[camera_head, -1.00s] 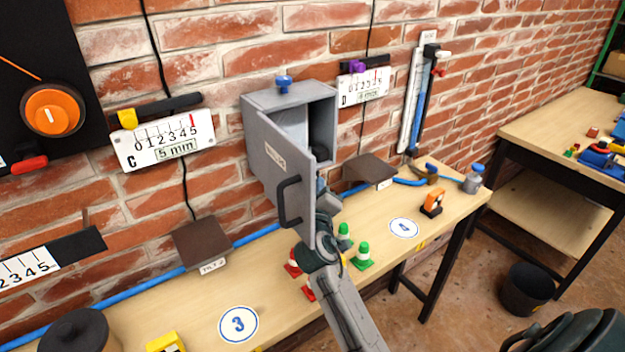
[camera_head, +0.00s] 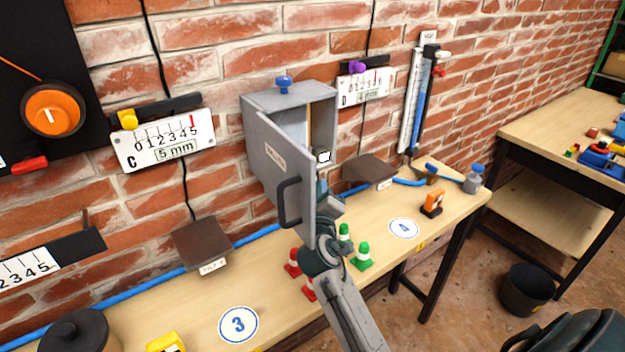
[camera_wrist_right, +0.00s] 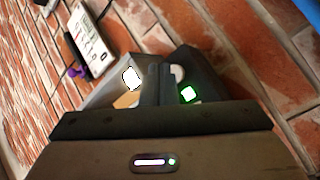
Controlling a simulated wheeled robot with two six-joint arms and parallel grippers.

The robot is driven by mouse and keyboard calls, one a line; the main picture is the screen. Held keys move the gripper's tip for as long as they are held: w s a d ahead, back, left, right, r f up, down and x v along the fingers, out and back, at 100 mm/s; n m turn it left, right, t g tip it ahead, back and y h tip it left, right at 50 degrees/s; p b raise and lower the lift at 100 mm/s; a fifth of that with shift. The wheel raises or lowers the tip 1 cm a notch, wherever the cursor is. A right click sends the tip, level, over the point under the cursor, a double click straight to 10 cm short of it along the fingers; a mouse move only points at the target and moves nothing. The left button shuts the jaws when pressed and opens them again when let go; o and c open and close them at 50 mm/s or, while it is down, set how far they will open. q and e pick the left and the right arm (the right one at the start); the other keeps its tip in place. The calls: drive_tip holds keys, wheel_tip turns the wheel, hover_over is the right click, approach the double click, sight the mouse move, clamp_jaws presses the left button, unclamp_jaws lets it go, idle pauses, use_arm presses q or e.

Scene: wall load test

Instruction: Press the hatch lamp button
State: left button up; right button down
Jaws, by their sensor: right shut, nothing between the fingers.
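The grey hatch box (camera_head: 290,97) hangs on the brick wall with its door (camera_head: 280,175) swung open toward me. Its inside shows a warm light. My right gripper (camera_head: 322,182) is at the box opening, partly hidden by the door edge. In the right wrist view its fingers (camera_wrist_right: 164,82) are shut and empty, pointing into the box. A pale round spot (camera_wrist_right: 178,73) sits beside the fingertips; I cannot tell whether it is the button. A bright white patch (camera_wrist_right: 131,77) glows left of the fingers, and a green-rimmed light (camera_wrist_right: 189,93) shows right of them. My left gripper is out of view.
The door with its dark handle (camera_head: 287,202) stands close left of my right arm. Below are red cones (camera_head: 292,262) and green cones (camera_head: 362,257) on the bench (camera_head: 190,310). A brown sloped block (camera_head: 370,170) sits right of the box.

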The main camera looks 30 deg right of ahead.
drive_tip(key=s, duration=0.6)
drive_tip(key=shift+d, duration=0.25)
idle(1.3)
